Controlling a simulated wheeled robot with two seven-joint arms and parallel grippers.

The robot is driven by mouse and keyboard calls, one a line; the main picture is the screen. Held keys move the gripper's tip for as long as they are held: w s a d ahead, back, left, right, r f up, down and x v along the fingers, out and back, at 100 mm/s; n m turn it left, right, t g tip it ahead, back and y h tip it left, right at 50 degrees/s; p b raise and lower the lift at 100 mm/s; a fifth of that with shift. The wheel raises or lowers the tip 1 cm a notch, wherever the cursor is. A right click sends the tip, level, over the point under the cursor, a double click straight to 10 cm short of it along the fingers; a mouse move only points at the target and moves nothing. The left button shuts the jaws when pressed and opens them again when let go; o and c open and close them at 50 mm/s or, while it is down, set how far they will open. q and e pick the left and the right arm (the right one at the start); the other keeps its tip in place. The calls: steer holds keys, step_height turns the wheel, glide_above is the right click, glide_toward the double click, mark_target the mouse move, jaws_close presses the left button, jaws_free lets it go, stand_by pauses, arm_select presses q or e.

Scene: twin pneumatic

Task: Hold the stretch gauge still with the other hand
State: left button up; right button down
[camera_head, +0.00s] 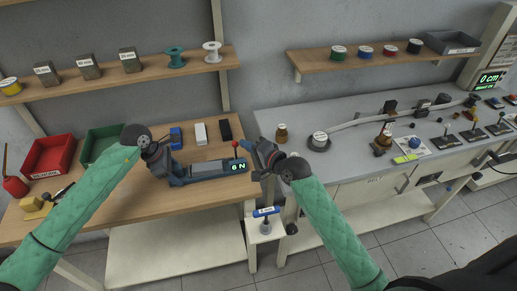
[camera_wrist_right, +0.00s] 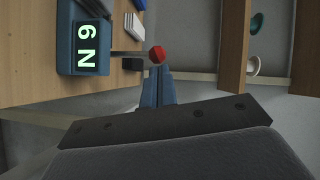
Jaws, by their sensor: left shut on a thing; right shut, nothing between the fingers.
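The stretch gauge (camera_head: 212,169) is a dark blue bench device on the wooden table, with a lit display reading 6 N and a red-knobbed lever (camera_head: 235,146) at its right end. My left gripper (camera_head: 160,160) is shut on the gauge's left end; the arm partly hides the grip. My right gripper (camera_head: 262,150) is shut and empty, just right of the lever. In the right wrist view, the gauge's display (camera_wrist_right: 88,48) and the red knob (camera_wrist_right: 157,54) show close beside the blue fingertips (camera_wrist_right: 155,90); whether they touch the knob cannot be told.
Behind the gauge lie a white block (camera_head: 200,133) and a black one (camera_head: 225,130). Red (camera_head: 48,156) and green (camera_head: 102,143) trays stand at left. A gap separates the wooden table from the grey bench (camera_head: 350,150). A blue-handled tool stand (camera_head: 265,225) is below.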

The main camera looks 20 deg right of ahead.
steer(key=a+n, duration=0.1)
steer(key=a+n+g+h, duration=0.1)
steer(key=a, duration=0.1)
steer(key=shift+r, duration=0.35)
steer(key=shift+h, duration=0.3)
steer(key=shift+d, duration=0.1)
steer(key=shift+s+d, duration=0.1)
steer(key=v, duration=0.9)
steer(key=shift+s, duration=0.3)
steer(key=shift+d, duration=0.1)
arm_select(q)
steer(key=o, duration=1.2)
steer(key=shift+o, duration=0.2)
